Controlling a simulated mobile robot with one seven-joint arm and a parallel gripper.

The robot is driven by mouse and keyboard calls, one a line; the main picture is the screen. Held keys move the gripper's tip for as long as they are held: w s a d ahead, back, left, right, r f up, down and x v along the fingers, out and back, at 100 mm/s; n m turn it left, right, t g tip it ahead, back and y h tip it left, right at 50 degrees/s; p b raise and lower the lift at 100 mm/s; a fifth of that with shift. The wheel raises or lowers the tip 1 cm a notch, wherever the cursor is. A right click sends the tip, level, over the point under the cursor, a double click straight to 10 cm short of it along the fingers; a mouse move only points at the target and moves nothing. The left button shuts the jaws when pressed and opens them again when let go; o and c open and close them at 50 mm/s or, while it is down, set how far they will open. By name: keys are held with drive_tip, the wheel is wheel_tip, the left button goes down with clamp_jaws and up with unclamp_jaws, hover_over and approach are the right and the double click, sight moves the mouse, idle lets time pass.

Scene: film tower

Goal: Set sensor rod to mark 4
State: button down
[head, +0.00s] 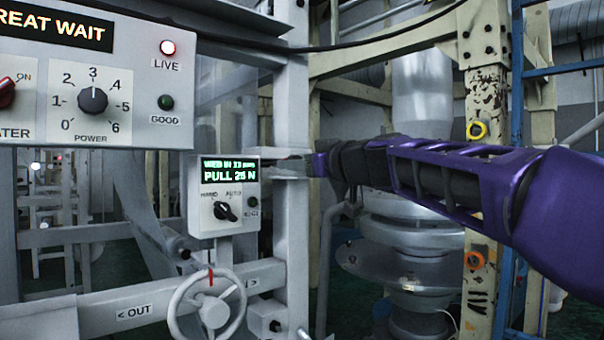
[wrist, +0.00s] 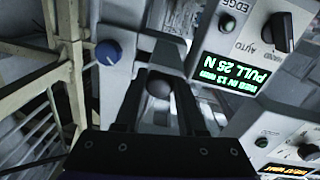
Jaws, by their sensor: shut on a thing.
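My gripper (head: 308,164) reaches in from the right to the pale upright post beside the small display box. The display box (head: 222,222) has a green screen (head: 230,171) reading "PULL 25 N" under a smaller, hard-to-read line. Its HAND/AUTO knob (head: 225,211) and EDGE lamp (head: 252,201) show below. A blue knob (wrist: 108,52) sits just left of the fingers.
A handwheel (head: 213,306) stands below the box, by an "OUT" label. A metal cylinder (head: 418,190) and a worn cream post (head: 485,190) stand behind my arm.

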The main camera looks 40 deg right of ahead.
drive_tip(key=shift+w, duration=0.15)
drive_tip(key=c, duration=0.5)
unclamp_jaws()
drive_tip(key=s, duration=0.5)
drive_tip(key=s+b, duration=0.1)
drive_tip(key=s, duration=1.1)
drive_tip(key=shift+s+d, duration=0.15)
drive_tip(key=shift+d, duration=0.1)
